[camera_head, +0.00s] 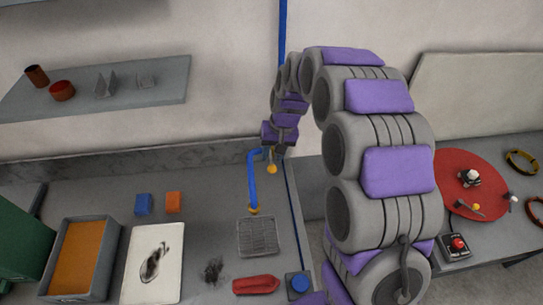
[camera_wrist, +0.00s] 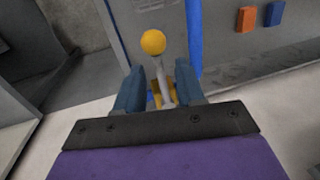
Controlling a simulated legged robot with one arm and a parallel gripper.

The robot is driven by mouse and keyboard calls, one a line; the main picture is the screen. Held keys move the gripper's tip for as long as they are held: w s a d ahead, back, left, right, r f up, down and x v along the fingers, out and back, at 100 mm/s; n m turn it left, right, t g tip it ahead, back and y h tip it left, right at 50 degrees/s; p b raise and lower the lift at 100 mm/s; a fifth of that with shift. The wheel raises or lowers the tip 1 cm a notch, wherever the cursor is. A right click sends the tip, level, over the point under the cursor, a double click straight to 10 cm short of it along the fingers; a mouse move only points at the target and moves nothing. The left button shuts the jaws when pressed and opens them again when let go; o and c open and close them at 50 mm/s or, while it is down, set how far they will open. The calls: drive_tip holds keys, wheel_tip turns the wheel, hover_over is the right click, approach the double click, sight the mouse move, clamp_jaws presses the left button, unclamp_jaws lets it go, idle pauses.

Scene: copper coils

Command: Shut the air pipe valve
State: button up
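The air pipe valve shows in the wrist view as a grey lever (camera_wrist: 164,78) with a yellow ball (camera_wrist: 153,42) on its end and a yellow body partly hidden behind my gripper. In the head view the yellow ball (camera_head: 271,169) shows just below my gripper (camera_head: 274,153), near the bent blue pipe (camera_head: 252,185). In the wrist view my gripper (camera_wrist: 160,85) is open, with one finger on each side of the lever. Gaps show between the lever and the fingers, and the ball stands beyond the fingertips.
A blue pipe (camera_head: 283,30) runs up the wall. The bench holds a blue block (camera_head: 143,204), an orange block (camera_head: 173,202), a wire rack (camera_head: 257,237) and a red-handled tool (camera_head: 256,285). A shelf (camera_head: 150,90) juts out at left. A second bench with a red disc (camera_head: 455,185) stands at right.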

drive_tip(key=d+r, duration=0.3)
drive_tip(key=r, duration=1.2)
drive_tip(key=shift+w+b, duration=0.15)
drive_tip(key=shift+b, duration=0.2)
drive_tip(key=s+d+f+b, duration=0.3)
drive_tip(key=s+f, duration=0.3)
drive_tip(key=s, duration=0.6)
drive_tip(key=s+d+f+m+g+h+b, duration=0.1)
drive_tip(key=s+d+f+b, duration=0.3)
drive_tip(key=s, duration=0.8)
drive_tip(key=s+d+f+h+b, duration=0.1)
drive_tip(key=s+d+f+b, duration=0.3)
drive_tip(key=s, duration=0.8)
wheel_tip(320, 180, down, 4)
drive_tip(key=b, duration=0.2)
drive_tip(key=shift+s+f+g+b, duration=0.25)
drive_tip(key=shift+s+g+b, duration=0.05)
drive_tip(key=shift+s+b, duration=0.05)
drive_tip(key=shift+d, duration=0.15)
